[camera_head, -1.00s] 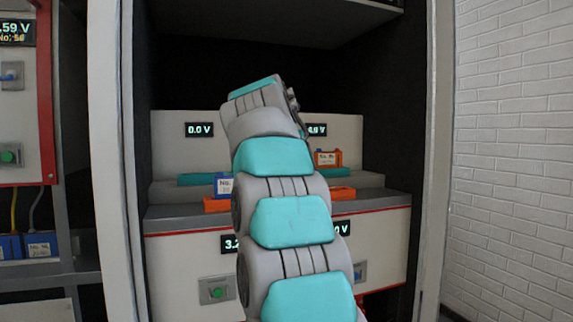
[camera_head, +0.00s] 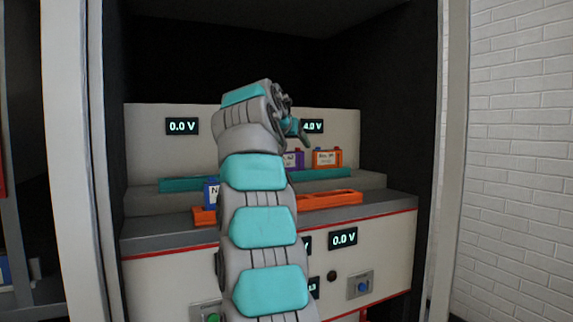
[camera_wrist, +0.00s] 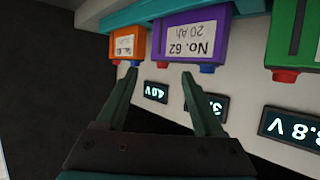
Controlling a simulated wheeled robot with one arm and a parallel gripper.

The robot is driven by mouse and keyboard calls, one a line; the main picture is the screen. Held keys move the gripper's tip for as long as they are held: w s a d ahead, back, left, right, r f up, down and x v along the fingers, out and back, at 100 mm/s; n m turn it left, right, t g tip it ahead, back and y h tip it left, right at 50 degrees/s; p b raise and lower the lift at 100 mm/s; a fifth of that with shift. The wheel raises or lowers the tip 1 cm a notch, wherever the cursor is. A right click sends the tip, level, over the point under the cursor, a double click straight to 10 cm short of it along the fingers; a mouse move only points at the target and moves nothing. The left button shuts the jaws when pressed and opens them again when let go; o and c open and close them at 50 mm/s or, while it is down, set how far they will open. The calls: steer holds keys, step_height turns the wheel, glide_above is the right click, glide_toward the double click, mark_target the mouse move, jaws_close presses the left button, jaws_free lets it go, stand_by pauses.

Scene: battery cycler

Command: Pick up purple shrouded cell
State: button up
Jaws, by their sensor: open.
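The purple shrouded cell (camera_wrist: 185,38) has a white label reading No. 62, 20 Ah, upside down in the wrist view. Red and blue terminals stick out from its end. In the head view the purple cell (camera_head: 291,160) stands on the upper shelf, partly hidden by my arm. My gripper (camera_wrist: 160,76) is open and empty. In the wrist view its fingertips lie near the terminal end of the purple cell, the left one towards the orange cell. In the head view my gripper (camera_head: 294,128) is above the purple cell, in front of the back panel. Contact cannot be told.
An orange cell (camera_wrist: 127,44) stands close beside the purple one; it also shows in the head view (camera_head: 327,158). A green cell (camera_wrist: 293,38) is on its other side. A blue cell (camera_head: 211,192) is on the lower step. Teal and orange trays line the steps.

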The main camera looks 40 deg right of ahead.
mark_target(298, 149)
steer(key=x, duration=0.3)
steer(key=shift+w+d+f+p, duration=0.1)
steer(key=shift+d+p, duration=0.15)
steer(key=shift+p, duration=0.1)
steer(key=shift+c, duration=0.2)
steer(key=shift+f, duration=0.1)
steer(key=c, duration=1)
jaws_close()
steer(key=shift+f, duration=0.1)
